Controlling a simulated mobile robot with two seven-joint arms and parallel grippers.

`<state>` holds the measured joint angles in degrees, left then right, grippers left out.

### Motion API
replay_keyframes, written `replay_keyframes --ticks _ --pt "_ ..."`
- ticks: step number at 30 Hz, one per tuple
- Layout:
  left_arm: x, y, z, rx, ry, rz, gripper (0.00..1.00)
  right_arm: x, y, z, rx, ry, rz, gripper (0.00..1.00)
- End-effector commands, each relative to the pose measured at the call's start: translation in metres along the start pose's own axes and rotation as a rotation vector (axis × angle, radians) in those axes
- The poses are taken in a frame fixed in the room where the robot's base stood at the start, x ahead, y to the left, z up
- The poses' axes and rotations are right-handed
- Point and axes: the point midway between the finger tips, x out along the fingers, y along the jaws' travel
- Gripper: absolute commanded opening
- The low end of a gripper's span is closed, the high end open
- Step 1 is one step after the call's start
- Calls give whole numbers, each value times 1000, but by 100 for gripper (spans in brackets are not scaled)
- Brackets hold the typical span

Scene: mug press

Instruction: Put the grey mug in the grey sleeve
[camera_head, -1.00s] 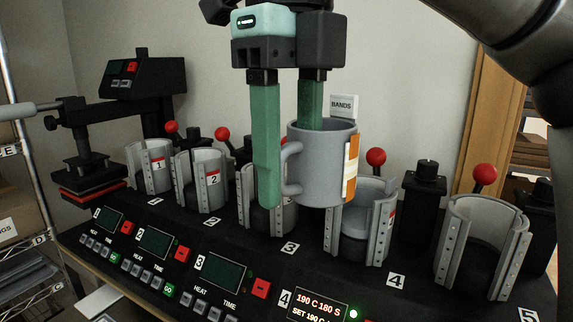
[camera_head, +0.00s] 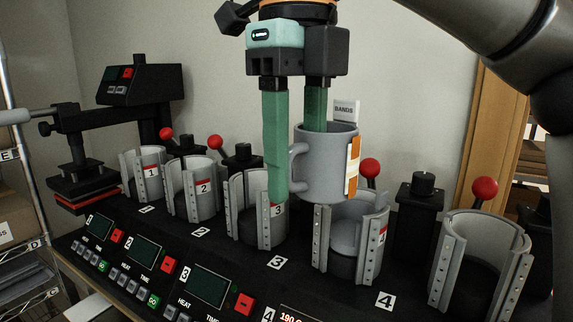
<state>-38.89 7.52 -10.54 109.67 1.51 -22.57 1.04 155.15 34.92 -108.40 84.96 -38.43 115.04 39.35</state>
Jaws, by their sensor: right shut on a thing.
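The grey mug (camera_head: 325,170) is upright in the air, with an orange and white patch on its right side and its handle to the left. My right gripper (camera_head: 296,160) is shut on the mug, with one green finger outside by the handle and the other inside the rim. The mug hangs above and partly in front of sleeve 4 (camera_head: 371,255), a grey open sleeve with a red-knobbed lever. Other grey sleeves stand in the row: sleeve 3 (camera_head: 243,215), sleeve 2 (camera_head: 179,198), sleeve 1 (camera_head: 131,180) and one at the right (camera_head: 448,270). My left gripper is not in view.
A flat heat press (camera_head: 85,180) stands at the left. Control panels (camera_head: 205,285) line the black bench front. Red knobs (camera_head: 484,188) and black posts (camera_head: 423,185) rise behind the sleeves. A "BANDS" card (camera_head: 346,110) is behind the mug.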

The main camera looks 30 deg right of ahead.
Motion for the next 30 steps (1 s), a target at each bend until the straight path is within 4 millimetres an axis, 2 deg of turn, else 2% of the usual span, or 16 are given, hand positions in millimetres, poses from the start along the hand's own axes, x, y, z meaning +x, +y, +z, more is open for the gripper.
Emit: replay_keyframes --ticks 30 --pt "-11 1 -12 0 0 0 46 -1 -80 19 2 -1 0 0"
